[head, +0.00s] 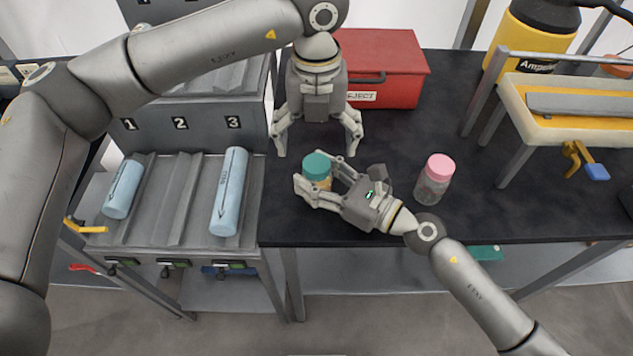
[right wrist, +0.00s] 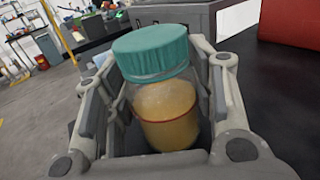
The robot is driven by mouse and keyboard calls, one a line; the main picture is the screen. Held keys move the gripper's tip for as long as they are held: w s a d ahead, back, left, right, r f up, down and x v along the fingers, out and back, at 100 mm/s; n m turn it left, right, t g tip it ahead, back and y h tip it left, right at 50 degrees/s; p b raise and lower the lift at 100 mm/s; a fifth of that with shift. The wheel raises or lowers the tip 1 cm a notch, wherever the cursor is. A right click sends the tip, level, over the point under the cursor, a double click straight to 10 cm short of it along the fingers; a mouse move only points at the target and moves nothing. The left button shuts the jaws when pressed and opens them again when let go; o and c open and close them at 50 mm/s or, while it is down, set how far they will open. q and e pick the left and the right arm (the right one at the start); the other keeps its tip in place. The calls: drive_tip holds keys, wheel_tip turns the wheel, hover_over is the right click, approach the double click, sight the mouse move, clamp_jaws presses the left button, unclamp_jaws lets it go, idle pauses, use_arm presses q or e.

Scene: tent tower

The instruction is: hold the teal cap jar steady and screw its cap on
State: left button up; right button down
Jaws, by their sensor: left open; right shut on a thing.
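The teal cap jar stands upright on the black table, its teal cap (head: 316,166) sitting on top of the clear jar body. In the right wrist view the jar body (right wrist: 166,112) holds amber contents, and the teal cap (right wrist: 151,52) looks level on it. I cannot tell how tight the cap is. My right gripper (head: 325,182) is shut on the jar body, one finger on each side. My left gripper (head: 318,145) is open and empty, pointing down above and slightly behind the jar, with its fingers spread wide.
A pink-capped jar (head: 435,180) stands to the right of my right gripper. A red reject box (head: 380,68) is at the back. A numbered rack with blue rolls (head: 229,192) stands at left, and a raised yellow-edged stand (head: 520,105) at right.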

use_arm(q)
wheel_tip(320, 180, up, 12)
drive_tip(key=shift+f, duration=0.2)
use_arm(e)
drive_tip(key=c, duration=0.6)
unclamp_jaws()
drive_tip(key=shift+o, duration=0.2)
drive_tip(key=v, duration=1.2)
